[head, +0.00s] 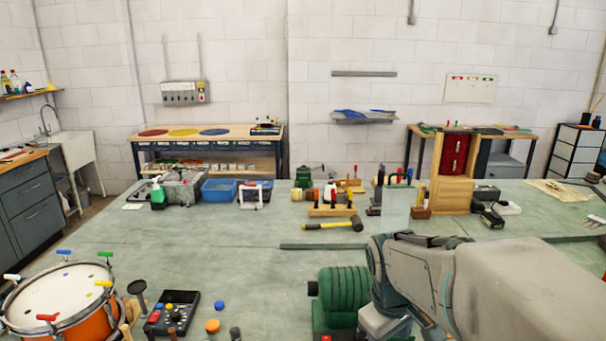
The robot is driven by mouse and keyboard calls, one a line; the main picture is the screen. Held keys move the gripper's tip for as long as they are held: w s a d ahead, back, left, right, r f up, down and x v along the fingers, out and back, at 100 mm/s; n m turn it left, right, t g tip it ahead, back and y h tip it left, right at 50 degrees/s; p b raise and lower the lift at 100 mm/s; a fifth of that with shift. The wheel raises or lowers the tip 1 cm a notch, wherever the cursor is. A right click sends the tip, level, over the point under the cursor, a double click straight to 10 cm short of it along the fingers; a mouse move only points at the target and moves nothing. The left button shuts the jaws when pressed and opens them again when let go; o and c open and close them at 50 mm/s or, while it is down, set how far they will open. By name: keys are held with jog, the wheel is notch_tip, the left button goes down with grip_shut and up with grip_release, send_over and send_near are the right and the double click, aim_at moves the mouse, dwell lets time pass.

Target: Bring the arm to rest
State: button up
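My arm reaches in from the lower right corner over the bench (250,262), in front of the wall. Its bent grey links cover the right front part of the bench. The fingers of my gripper do not show; they are hidden behind the arm or below the picture's edge. A green ribbed machine (343,288) stands directly left of my arm and is partly covered by it. I cannot tell whether they touch.
An orange drum (60,290) with coloured clips stands front left, beside a dark keypad device (172,312). A hammer (335,224) and a tool rack (334,210) lie mid-bench. The bench's middle left is clear.

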jog(key=s+r+m+t+y, duration=0.1)
jog(key=s+r+m+t, duration=0.1)
jog(key=s+m, duration=0.4)
jog(key=shift+s+a+b, duration=0.3)
jog(key=shift+s+a, duration=0.05)
jog(key=shift+s, duration=1.55)
